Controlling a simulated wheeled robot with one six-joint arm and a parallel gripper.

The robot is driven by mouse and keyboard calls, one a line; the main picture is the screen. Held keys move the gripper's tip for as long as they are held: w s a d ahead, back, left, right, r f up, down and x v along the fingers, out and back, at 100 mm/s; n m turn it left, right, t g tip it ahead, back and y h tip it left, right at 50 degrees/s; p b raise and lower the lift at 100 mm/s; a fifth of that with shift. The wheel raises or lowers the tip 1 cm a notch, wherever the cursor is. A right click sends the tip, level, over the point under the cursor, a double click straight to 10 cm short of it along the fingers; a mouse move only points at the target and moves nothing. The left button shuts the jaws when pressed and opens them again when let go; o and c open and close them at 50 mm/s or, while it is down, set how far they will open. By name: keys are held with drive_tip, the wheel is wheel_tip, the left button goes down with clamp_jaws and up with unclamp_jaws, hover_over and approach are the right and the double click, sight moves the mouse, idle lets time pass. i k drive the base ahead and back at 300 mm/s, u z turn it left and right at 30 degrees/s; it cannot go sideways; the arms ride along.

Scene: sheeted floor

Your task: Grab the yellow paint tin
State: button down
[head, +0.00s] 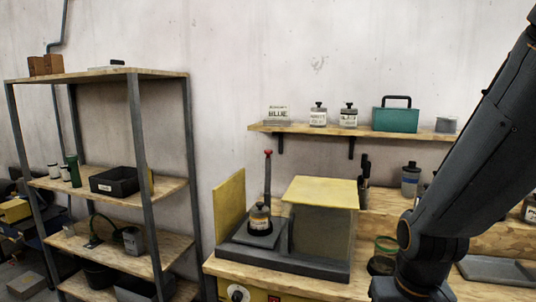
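No tin that I can clearly tell as the yellow paint tin shows. My dark arm crosses the right side and hides part of the bench. My gripper is not in view.
The wall shelf (285,128) holds a white box, two labelled bottles and a teal case (395,120). A metal rack (135,150) with a black bin (114,181) stands at left. The wooden bench (290,284) has a yellow-topped box (320,192) and a grey tray (497,270).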

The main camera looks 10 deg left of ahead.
sight(257, 222)
drive_tip(key=u, duration=0.45)
drive_tip(key=k, duration=0.55)
drive_tip(key=u, duration=0.95)
drive_tip(key=i, duration=1.05)
drive_tip(key=z, duration=0.4)
